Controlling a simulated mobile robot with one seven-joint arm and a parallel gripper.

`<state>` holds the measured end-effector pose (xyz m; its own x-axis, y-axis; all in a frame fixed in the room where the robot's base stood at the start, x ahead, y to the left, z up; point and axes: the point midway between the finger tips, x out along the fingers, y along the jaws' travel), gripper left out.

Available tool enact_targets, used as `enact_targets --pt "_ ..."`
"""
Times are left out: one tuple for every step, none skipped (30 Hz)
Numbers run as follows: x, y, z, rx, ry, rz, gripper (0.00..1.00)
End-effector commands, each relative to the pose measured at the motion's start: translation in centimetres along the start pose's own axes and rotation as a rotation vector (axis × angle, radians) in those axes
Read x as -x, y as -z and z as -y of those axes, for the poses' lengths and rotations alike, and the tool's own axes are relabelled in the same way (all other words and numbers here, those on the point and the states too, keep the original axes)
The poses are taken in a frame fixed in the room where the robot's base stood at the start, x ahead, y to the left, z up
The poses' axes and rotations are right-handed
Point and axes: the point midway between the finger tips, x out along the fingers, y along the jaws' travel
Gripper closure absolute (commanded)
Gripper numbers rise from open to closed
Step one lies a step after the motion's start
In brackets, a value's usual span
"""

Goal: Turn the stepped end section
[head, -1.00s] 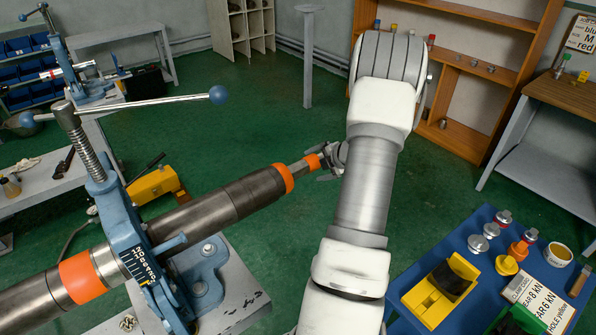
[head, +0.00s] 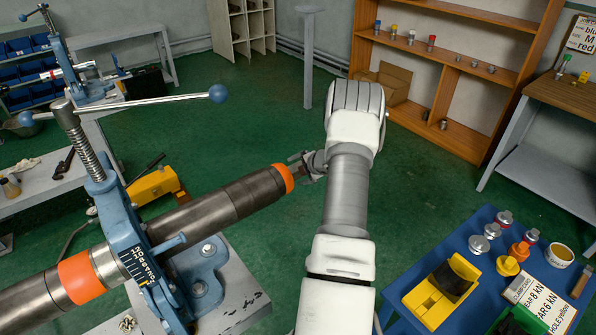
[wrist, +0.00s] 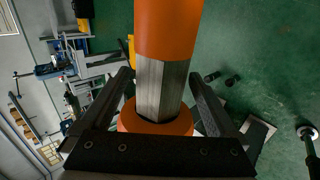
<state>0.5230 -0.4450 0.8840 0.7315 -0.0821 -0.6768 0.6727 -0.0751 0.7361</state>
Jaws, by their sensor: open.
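The stepped end section is at the free end of the dark grey pipe (head: 225,203), which the blue pipe vise (head: 128,215) clamps at an upward slant. In the wrist view I see its grey flat-sided part (wrist: 162,88), between a wide orange band (wrist: 168,28) and an orange tip (wrist: 155,122) close to my palm. My gripper (head: 304,165) is at this end, just beyond the orange band (head: 284,178) in the head view. My gripper is open, with one finger on each side of the grey part; contact cannot be seen. My gripper mostly hides the tip in the head view.
The vise's long handle (head: 150,100) reaches out above the pipe. A blue table (head: 400,312) with a yellow block (head: 432,297), weights and labels stands at the lower right. A wooden shelf (head: 455,85) stands at the back right. The green floor behind the pipe's end is clear.

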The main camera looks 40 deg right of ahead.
Motion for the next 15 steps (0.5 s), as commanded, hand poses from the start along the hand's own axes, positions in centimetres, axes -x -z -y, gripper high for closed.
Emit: enact_targets --pt "0.01 0.01 0.01 0.0 0.0 0.0 0.05" --pt "0.01 0.01 0.01 0.0 0.0 0.0 0.05" --pt "0.01 0.02 0.01 0.0 0.0 0.0 0.12" --pt "0.01 0.02 0.01 0.0 0.0 0.0 0.18" --pt "0.02 0.02 0.01 0.0 0.0 0.0 0.23" --pt "0.02 0.02 0.01 0.0 0.0 0.0 0.3" --pt "0.02 0.02 0.01 0.0 0.0 0.0 0.36" --pt "0.02 0.02 0.01 0.0 0.0 0.0 0.41" --pt "0.02 0.02 0.01 0.0 0.0 0.0 0.48" --pt "0.02 0.02 0.01 0.0 0.0 0.0 0.54" --pt "0.03 0.02 0.01 0.0 0.0 0.0 0.59" --pt "0.03 0.03 0.01 0.0 0.0 -0.001 0.66" --pt "0.03 0.02 0.02 0.0 0.0 -0.001 0.72" --pt "0.03 0.02 0.01 0.0 0.0 -0.001 0.77" --pt "0.03 0.03 0.01 0.0 0.0 -0.001 0.84"
